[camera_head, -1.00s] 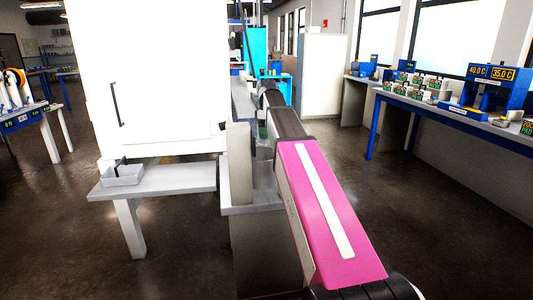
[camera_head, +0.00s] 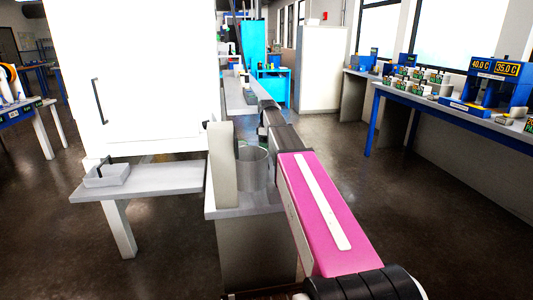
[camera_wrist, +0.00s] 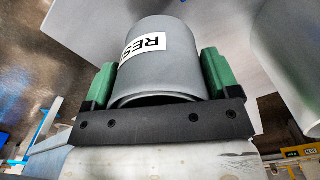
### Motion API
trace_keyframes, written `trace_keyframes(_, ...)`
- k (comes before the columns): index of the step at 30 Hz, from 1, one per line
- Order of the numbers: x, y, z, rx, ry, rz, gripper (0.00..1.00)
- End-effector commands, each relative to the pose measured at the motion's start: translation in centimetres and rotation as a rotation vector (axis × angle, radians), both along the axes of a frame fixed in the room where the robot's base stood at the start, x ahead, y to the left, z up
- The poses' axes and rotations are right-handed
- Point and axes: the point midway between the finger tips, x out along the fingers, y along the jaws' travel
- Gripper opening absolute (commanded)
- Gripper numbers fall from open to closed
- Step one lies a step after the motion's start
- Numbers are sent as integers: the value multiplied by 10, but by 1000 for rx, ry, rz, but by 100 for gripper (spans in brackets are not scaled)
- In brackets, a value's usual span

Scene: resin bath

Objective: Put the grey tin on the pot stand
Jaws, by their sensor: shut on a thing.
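The grey tin (camera_wrist: 158,75), a smooth cylinder with a white label reading "RES", sits between the green fingers of my gripper (camera_wrist: 160,72) in the wrist view. The gripper is shut on it, one finger on each side. In the head view my pink arm reaches forward over the grey bench. My fingers are not clear there, and I cannot make out the held tin for certain. I cannot identify the pot stand in either view.
A grey open cylinder (camera_head: 253,168) stands on the bench (camera_head: 228,212) beside a pale upright post (camera_head: 222,165). A white cabinet (camera_head: 140,75) rises at left, with a small grey tray (camera_head: 107,175) on a low shelf. A loaded workbench (camera_head: 450,122) runs along the right. Open floor lies between.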

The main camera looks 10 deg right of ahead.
Motion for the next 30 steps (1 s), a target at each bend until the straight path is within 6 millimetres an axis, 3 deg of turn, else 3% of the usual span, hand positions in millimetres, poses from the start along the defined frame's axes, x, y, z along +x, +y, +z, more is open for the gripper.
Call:
trace_keyframes(9,0,0,-35,0,0,0,56)
trace_keyframes(21,0,0,-40,0,0,0,56)
trace_keyframes(22,0,0,-40,0,0,0,91)
trace_keyframes(23,0,0,-40,0,0,0,100)
trace_keyframes(30,0,0,-39,0,0,0,100)
